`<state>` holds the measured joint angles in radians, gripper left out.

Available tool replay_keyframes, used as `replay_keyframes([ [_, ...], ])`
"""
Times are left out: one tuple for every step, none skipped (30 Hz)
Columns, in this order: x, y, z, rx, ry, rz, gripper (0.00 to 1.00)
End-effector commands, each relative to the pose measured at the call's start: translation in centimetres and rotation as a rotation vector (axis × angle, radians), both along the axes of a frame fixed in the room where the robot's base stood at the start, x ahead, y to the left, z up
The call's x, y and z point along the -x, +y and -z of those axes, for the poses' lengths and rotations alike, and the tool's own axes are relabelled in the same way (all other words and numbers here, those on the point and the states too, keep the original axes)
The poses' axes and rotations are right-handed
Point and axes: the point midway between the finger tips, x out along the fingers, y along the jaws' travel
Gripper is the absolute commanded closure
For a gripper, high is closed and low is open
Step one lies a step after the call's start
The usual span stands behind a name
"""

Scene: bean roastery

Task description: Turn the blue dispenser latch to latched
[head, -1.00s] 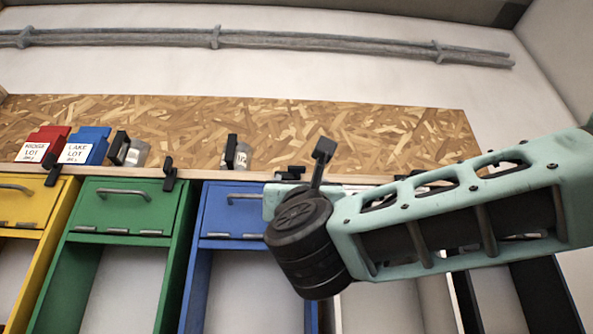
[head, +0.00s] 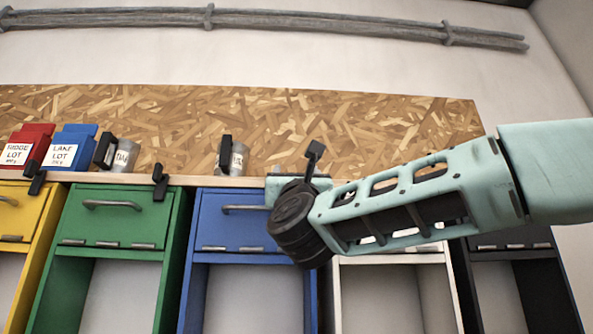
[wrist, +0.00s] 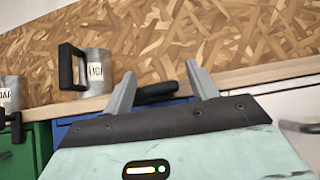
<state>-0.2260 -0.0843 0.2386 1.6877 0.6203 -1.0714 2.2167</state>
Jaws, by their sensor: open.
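The blue dispenser (head: 228,229) stands in the middle of the row, with a grey handle on its front. Its black latch (wrist: 157,92) shows in the wrist view as a bar lying nearly level at the counter edge. In the head view this latch is hidden behind my gripper. My gripper (wrist: 162,75) is open, with one finger on each side of the latch's bar in the wrist view. I cannot tell whether either finger touches it. My arm reaches in from the right, and its dark wrist joint covers the right side of the blue dispenser.
The green dispenser (head: 112,217) with its upright black latch (head: 160,181) stands left of the blue one. The yellow dispenser (head: 15,222) is farther left. Metal cups (head: 239,160), a red bag (head: 28,143) and a blue bag (head: 70,148) stand on the counter.

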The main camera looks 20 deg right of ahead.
Motion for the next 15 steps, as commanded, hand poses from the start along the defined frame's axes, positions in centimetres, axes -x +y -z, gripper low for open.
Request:
replay_keyframes([
  [-0.01, 0.00, 0.04, 0.000, 0.000, 0.000, 0.42],
  [-0.01, 0.00, 0.04, 0.000, 0.000, 0.000, 0.42],
  [0.00, 0.00, 0.04, 0.000, 0.000, 0.000, 0.42],
  [0.01, 0.00, 0.04, 0.000, 0.000, 0.000, 0.50],
  [0.00, 0.01, 0.04, 0.000, 0.000, 0.000, 0.58],
  [0.00, 0.01, 0.04, 0.000, 0.000, 0.000, 0.70],
  [0.00, 0.01, 0.04, 0.000, 0.000, 0.000, 0.78],
  [0.00, 0.01, 0.04, 0.000, 0.000, 0.000, 0.86],
  [0.02, 0.02, 0.04, 0.000, 0.000, 0.000, 0.87],
  [0.02, 0.02, 0.04, 0.000, 0.000, 0.000, 0.86],
  [0.02, 0.02, 0.04, 0.000, 0.000, 0.000, 0.86],
  [0.02, 0.02, 0.05, 0.001, 0.000, -0.001, 0.86],
  [0.02, 0.02, 0.08, 0.001, 0.000, 0.000, 0.86],
  [0.02, 0.02, 0.11, 0.003, 0.001, 0.000, 0.86],
  [0.02, 0.01, 0.16, 0.006, 0.002, -0.001, 0.86],
])
